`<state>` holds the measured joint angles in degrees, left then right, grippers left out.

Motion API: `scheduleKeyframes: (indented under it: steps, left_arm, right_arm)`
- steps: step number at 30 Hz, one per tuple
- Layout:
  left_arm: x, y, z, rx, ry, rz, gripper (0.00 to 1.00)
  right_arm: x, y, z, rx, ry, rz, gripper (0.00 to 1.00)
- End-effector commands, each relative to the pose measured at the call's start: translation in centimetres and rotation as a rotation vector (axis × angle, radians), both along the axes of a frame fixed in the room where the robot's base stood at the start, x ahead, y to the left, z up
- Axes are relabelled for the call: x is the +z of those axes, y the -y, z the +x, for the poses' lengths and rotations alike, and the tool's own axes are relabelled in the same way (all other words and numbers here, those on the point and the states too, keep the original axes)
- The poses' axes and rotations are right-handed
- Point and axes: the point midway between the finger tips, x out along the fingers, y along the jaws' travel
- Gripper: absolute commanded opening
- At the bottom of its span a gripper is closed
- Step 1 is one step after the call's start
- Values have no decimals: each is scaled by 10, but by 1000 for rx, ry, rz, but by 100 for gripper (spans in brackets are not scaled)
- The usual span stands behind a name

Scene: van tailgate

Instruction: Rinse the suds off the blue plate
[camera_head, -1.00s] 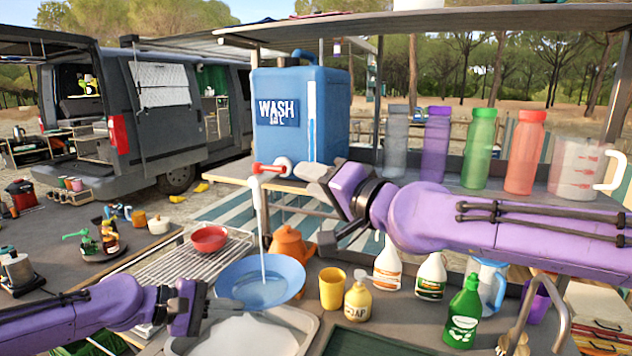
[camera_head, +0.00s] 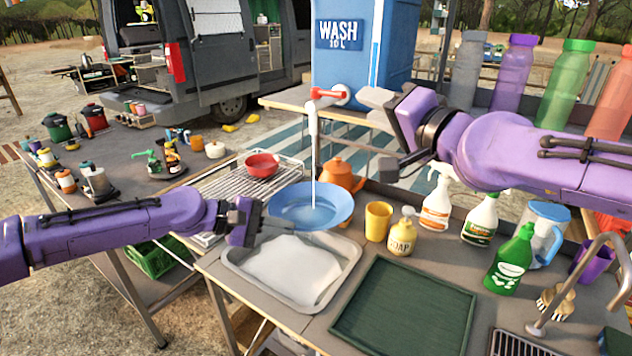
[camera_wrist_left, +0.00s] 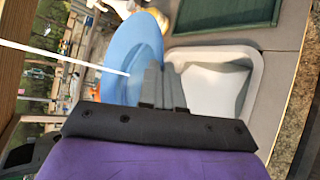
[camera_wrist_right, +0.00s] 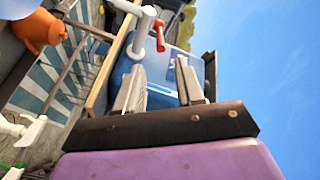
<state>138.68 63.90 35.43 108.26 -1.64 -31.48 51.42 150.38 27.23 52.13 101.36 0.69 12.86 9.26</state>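The blue plate (camera_head: 290,207) is tilted beneath the white tap (camera_head: 313,130), and a thin stream of water falls onto it. The stream and plate (camera_wrist_left: 118,62) also show in the left wrist view. I cannot make out suds on the plate's face. My left gripper (camera_head: 268,226) is shut on the plate's near rim, holding it above the edge of a pale tray. My right gripper (camera_head: 378,134) is open and empty, just right of the tap's red lever (camera_head: 326,93). In the right wrist view its fingers (camera_wrist_right: 160,88) are apart, with the lever beyond them.
A drying rack (camera_head: 225,190) with a red bowl (camera_head: 262,165) is left. An orange kettle (camera_head: 340,174), yellow cup (camera_head: 378,220) and soap bottle (camera_head: 402,235) stand close right. The green mat (camera_head: 405,310) is bare.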

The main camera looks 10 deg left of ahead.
Motion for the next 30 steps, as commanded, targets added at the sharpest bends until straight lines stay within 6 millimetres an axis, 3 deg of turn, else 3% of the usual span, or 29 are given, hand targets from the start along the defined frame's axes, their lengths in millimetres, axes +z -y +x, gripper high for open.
scheduleKeyframes:
  steps: [6,15,19,23,30]
  left_arm:
    - [1,0,0,0,1,0,0]
    - [1,0,0,0,1,0,0]
    - [1,0,0,0,1,0,0]
    - [1,0,0,0,1,0,0]
    - [1,0,0,0,1,0,0]
  right_arm:
    - [-20,4,17,21,-39,28,38]
    - [2,4,17,129,500,-433,38]
    - [-1,0,17,140,579,-513,38]
    - [-2,-16,29,142,584,-521,38]
    - [-2,-63,65,142,583,-518,38]
